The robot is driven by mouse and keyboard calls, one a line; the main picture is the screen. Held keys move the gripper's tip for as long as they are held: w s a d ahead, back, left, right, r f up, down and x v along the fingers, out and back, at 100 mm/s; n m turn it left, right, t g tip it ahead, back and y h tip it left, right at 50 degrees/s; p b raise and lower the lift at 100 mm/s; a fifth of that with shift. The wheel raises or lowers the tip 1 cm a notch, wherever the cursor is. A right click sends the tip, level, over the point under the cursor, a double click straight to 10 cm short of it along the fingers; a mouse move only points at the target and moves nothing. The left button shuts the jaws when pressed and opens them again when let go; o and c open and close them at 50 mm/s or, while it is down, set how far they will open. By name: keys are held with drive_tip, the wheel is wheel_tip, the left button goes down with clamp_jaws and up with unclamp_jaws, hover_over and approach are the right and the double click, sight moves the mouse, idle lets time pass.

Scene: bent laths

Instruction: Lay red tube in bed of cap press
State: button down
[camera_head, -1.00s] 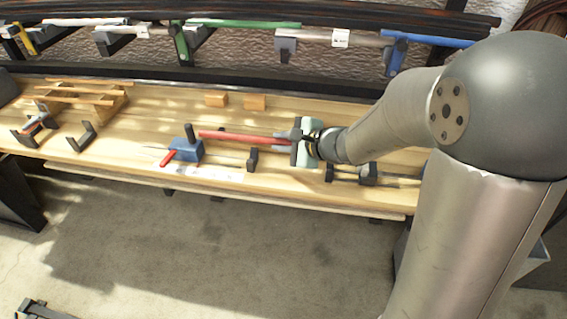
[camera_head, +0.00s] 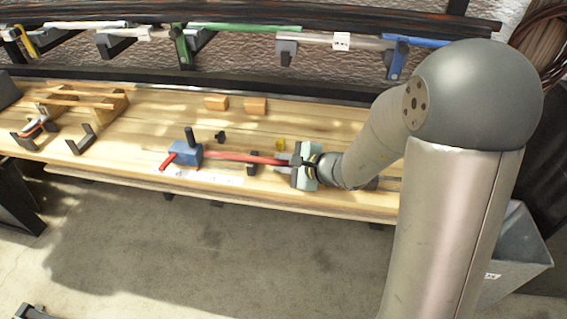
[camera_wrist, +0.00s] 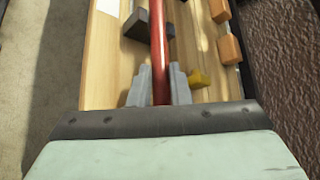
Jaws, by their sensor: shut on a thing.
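The red tube (camera_head: 245,157) is held in my gripper (camera_head: 295,162) near its right end. It runs left along the bench, its far end at the blue block of the cap press (camera_head: 187,153). The press has a black upright handle and a red lever. A black support (camera_head: 252,165) of its bed sits beside or under the tube. I cannot tell whether the tube touches the bed. In the wrist view the tube (camera_wrist: 158,45) passes between the grey fingers (camera_wrist: 160,75), which are shut on it.
Two orange blocks (camera_head: 254,106) lie at the back of the bench (camera_head: 320,120). A wooden rack (camera_head: 90,97) stands at the left. Green and blue tubes hang on the wall rack behind.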

drive_tip(key=c, duration=1.3)
unclamp_jaws()
drive_tip(key=shift+c, duration=0.2)
drive_tip(key=shift+r+p, duration=0.25)
drive_tip(key=shift+p, duration=0.2)
drive_tip(key=v, duration=1.1)
drive_tip(key=s+a+n+g, duration=0.35)
drive_tip(key=s+n, duration=0.25)
drive_tip(key=s, duration=0.3)
drive_tip(key=s+d+f+n+g+h, duration=0.2)
drive_tip(key=s+d+n+g+h, duration=0.2)
drive_tip(key=s+d+n+h, duration=0.5)
drive_tip(key=shift+s+d+n, duration=0.45)
drive_tip(key=shift+s+n, duration=0.05)
drive_tip(key=shift+s, duration=0.45)
drive_tip(key=shift+f, duration=0.1)
